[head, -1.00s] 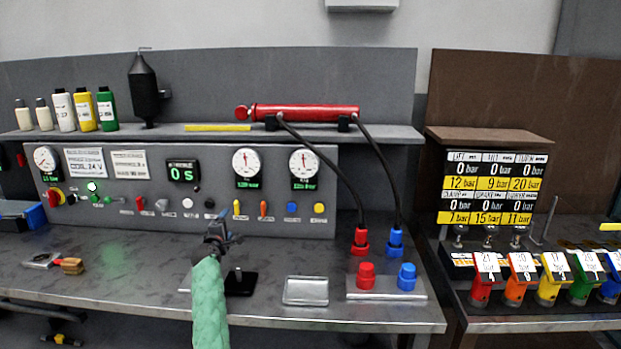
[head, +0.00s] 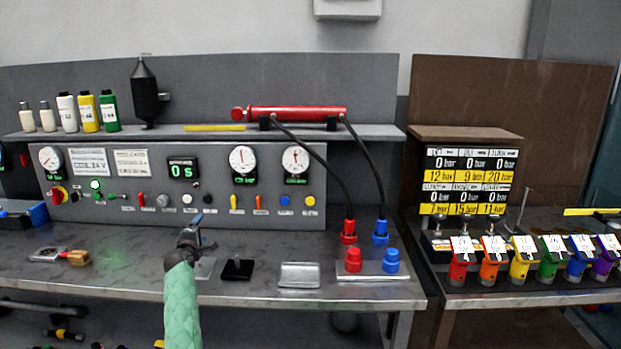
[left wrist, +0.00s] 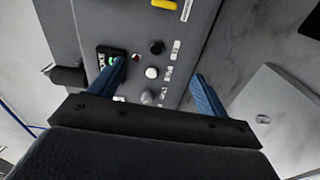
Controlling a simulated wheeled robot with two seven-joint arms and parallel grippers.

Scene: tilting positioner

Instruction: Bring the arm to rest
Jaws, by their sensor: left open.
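My left arm, in a green sleeve, rises from the bottom of the head view. Its gripper (head: 193,228) is over the bench in front of the control panel (head: 110,208). In the left wrist view my left gripper (left wrist: 158,90) has its two blue fingers spread apart with nothing between them. Beyond the fingers are the panel's display, a black knob (left wrist: 157,47) and a white knob (left wrist: 152,72). The fingers appear clear of the panel. My right gripper is not in any view.
The bench holds a black plate (head: 238,269), a silver tray (head: 299,275), and red (head: 353,260) and blue (head: 391,260) couplings. A red cylinder (head: 297,113) with two black hoses lies on the shelf. A second bench with coloured tagged valves (head: 520,258) stands at the right.

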